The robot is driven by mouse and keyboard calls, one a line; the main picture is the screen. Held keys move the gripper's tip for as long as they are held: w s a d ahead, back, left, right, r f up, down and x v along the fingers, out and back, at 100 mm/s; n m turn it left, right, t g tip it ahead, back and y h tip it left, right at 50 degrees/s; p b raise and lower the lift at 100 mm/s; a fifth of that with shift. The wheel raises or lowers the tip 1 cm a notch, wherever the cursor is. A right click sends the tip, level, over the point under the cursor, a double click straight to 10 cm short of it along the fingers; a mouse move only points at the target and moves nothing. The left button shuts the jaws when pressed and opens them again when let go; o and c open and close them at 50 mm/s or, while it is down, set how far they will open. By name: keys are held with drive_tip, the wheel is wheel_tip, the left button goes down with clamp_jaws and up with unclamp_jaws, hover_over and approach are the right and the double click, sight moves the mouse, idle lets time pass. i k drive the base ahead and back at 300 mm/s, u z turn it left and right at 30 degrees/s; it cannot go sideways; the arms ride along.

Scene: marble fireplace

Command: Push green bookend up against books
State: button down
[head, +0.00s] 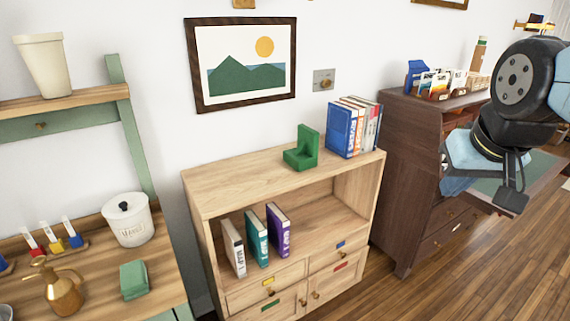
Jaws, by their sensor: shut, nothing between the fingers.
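The green bookend (302,150) stands on the top of the light wooden bookcase (225,184), an L shape with its upright plate on the right side. A row of upright books (342,131) stands at the right end of the same top, with a blue book nearest the bookend. A short gap of bare wood separates the bookend from the books. My gripper (514,205) is at the right of the view, pointing down, in front of the dark cabinet. It is shut and empty, well to the right of the books and touching neither them nor the bookend.
The bookcase's open shelf holds three books (257,238). A dark wooden cabinet (401,140) stands to the right, with a box of cards (445,84) on top. A green and wood desk with a white canister (128,220) is at left. The bookcase top left of the bookend is clear.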

sight(305, 156)
drive_tip(key=u, duration=0.6)
drive_tip(key=i, duration=0.95)
